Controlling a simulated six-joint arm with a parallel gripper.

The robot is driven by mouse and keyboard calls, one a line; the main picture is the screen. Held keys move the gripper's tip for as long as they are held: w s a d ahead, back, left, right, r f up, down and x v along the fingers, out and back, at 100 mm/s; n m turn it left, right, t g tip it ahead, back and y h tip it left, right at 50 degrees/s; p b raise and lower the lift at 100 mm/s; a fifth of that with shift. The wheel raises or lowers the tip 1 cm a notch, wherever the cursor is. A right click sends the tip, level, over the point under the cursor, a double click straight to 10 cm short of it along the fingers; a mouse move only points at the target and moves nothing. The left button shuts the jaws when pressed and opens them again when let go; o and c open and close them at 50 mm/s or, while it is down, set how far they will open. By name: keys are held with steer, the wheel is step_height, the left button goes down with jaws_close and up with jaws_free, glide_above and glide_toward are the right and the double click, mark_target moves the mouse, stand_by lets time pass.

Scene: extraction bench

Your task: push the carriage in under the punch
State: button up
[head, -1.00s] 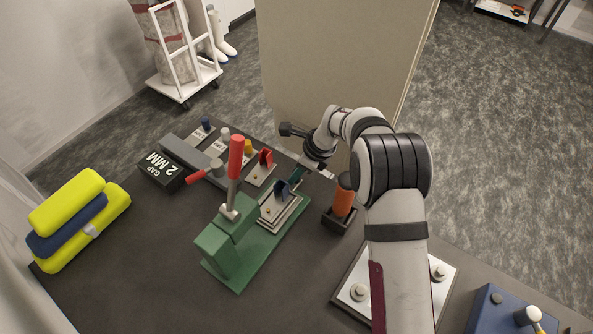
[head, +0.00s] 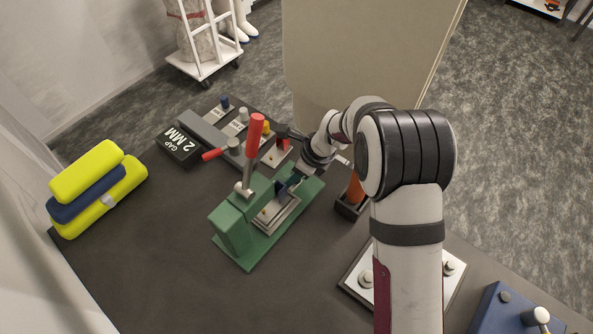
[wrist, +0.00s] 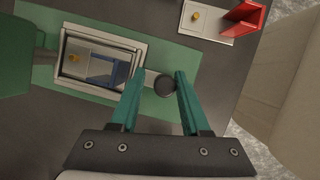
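The green press (head: 235,232) with its red-topped lever (head: 254,140) stands on the bench. The punch tip is hidden.
A red-backed plate (head: 275,153) and other small stations line the bench behind the press. An orange-handled tool in a dark holder (head: 350,207) stands to the right. A "GAP 2 MM" sign (head: 181,147) and yellow-and-blue rolls (head: 97,190) are at left.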

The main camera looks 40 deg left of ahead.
steer(key=v, duration=1.5)
steer(key=shift+d+r, duration=0.2)
steer(key=shift+r, duration=0.15)
steer(key=s+d+r+n, duration=0.2)
steer(key=s+d, duration=0.1)
steer(key=d, duration=0.4)
steer(key=s+d+r+n+h, duration=0.1)
steer(key=s+d+r+n, duration=0.15)
steer(key=d, duration=0.45)
steer(key=s+d+r+n, duration=0.2)
steer(key=s+d, duration=0.1)
steer(key=d, duration=0.5)
steer(key=s+d+f+n+h, duration=0.1)
steer(key=s+d+f+n, duration=0.1)
steer(key=s+d, duration=0.5)
steer(key=s+n, duration=0.1)
steer(key=s, duration=0.2)
steer(key=shift+s+f+n+t+h, duration=0.25)
steer(key=shift+s+n+t+h, duration=0.05)
steer(key=shift+s+n+t, duration=0.1)
